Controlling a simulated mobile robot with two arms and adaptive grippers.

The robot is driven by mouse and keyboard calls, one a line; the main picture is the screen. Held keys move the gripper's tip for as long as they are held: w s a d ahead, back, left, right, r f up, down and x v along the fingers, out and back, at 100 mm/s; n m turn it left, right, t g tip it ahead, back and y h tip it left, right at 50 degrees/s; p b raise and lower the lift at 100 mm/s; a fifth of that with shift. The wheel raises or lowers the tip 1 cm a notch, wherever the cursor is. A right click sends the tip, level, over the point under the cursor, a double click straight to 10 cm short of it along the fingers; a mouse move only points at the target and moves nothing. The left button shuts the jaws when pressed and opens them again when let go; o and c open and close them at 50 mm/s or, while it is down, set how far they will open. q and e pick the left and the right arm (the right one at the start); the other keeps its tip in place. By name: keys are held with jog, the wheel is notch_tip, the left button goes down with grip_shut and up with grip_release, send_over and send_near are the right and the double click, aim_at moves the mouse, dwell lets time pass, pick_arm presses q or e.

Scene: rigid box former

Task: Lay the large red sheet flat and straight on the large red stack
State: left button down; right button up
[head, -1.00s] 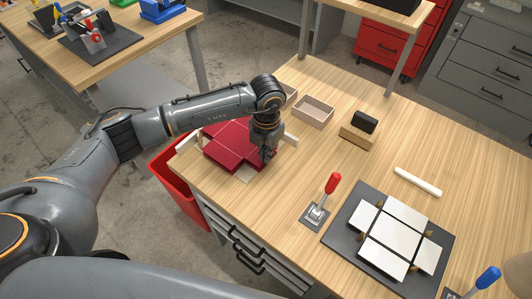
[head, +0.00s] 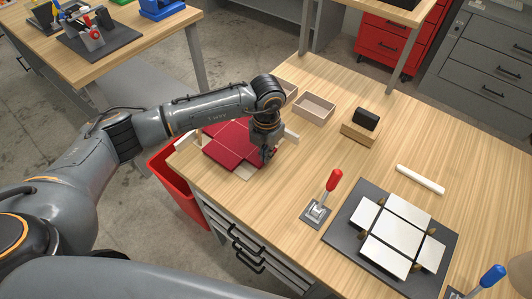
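The large red sheet (head: 228,147), a cross-shaped flat blank, lies at the left of the bench among pale wooden guide blocks. The red stack cannot be told apart from the sheet; whatever is under it is hidden. My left gripper (head: 267,157) points down at the sheet's right edge, beside or over it. Its fingers are small and dark, so I cannot tell whether they are open, shut or holding the edge. My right gripper is not in view.
A white cross-shaped blank (head: 396,234) lies on a dark board (head: 345,236) at the front right. A red-handled clamp (head: 325,197), a white rod (head: 420,180), a wooden block with a black top (head: 362,126) and a shallow box (head: 314,108) stand on the bench. A red bin (head: 178,190) is below its left edge.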

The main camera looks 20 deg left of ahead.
pick_arm(q)
jog(key=shift+f, duration=0.15)
jog(key=c, duration=1.4)
grip_release()
jog(key=shift+c, duration=0.2)
